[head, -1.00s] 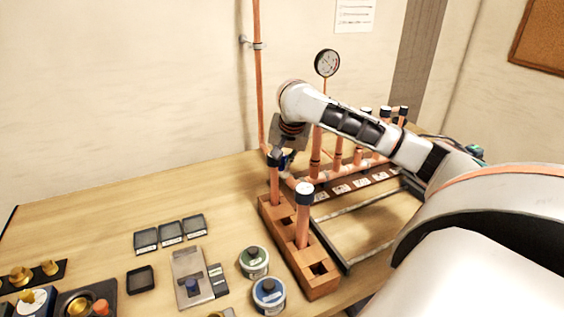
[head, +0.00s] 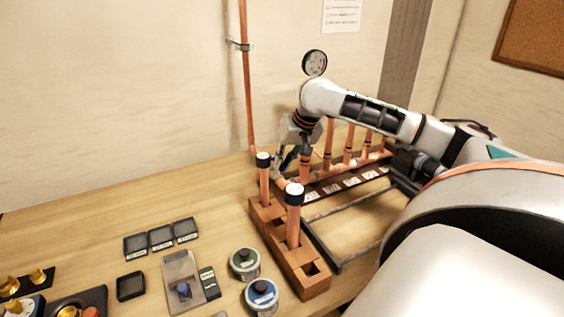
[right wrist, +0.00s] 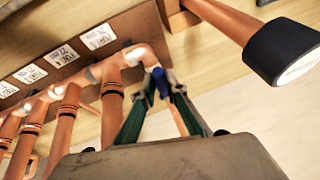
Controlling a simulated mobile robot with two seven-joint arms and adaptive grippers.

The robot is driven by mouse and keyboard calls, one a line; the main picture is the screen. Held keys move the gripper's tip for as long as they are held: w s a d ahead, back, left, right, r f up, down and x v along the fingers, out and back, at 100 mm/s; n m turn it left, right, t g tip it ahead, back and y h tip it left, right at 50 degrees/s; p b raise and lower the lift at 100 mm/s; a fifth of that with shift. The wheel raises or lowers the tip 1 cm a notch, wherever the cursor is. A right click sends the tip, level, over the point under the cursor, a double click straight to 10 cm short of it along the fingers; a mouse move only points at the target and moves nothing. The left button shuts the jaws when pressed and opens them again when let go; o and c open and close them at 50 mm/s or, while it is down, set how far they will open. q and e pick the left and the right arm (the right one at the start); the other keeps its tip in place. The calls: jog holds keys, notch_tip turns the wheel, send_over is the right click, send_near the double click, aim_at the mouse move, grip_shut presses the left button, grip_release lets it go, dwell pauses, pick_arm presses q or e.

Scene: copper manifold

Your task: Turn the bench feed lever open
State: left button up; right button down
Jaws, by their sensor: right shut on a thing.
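The copper manifold (head: 349,145) stands at the back right of the bench, and a row of its pipes also shows in the right wrist view (right wrist: 67,108). The blue feed lever (right wrist: 160,82) sits at the end of the manifold by an elbow. My right gripper (right wrist: 163,86) is shut on this lever, with one green-sided finger on each side. In the head view my right gripper (head: 287,160) is small and partly hidden by its own wrist, so the lever's exact angle is hard to read. My left gripper is not in view.
A wooden block (head: 290,262) with two dark-capped copper tubes stands just in front of the manifold. One capped tube (right wrist: 245,30) is close in the right wrist view. A gauge (head: 314,63) hangs behind. Tins (head: 261,294) and small trays lie front left. The bench's left middle is clear.

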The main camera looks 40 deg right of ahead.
jog(key=c, duration=2)
grip_release()
jog(key=v, duration=1.2)
